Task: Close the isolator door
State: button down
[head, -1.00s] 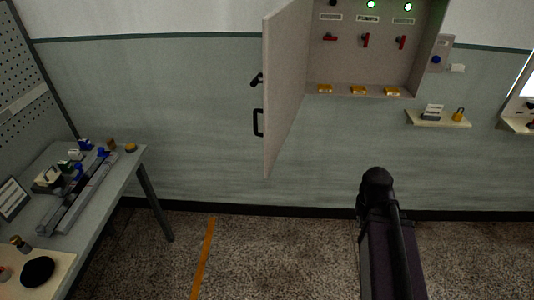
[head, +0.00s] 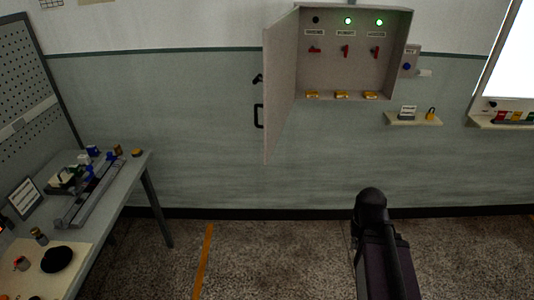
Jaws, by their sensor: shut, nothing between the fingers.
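The isolator door (head: 280,95) stands wide open on the left side of the wall cabinet (head: 384,62), swung out into the room. A black pull handle (head: 259,116) and a black latch (head: 257,79) are on its outer face. Inside the open cabinet are three red switches (head: 345,50), lamps above them, two lit green (head: 348,21), and several yellow items (head: 342,95) along the bottom. My gripper is out of view; only a dark link of my arm shows at lower right, apart from the door.
A workbench (head: 143,165) with tools stands at the left. A small shelf (head: 400,119) with a padlock (head: 430,113) is on the wall right of the cabinet, and another shelf (head: 500,124) farther right. The floor below the door is clear.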

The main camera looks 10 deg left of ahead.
aim_at(279, 38)
jog(key=k, duration=1.6)
jog(key=u, duration=0.8)
jog(key=i, duration=1.65)
jog(key=u, duration=0.05)
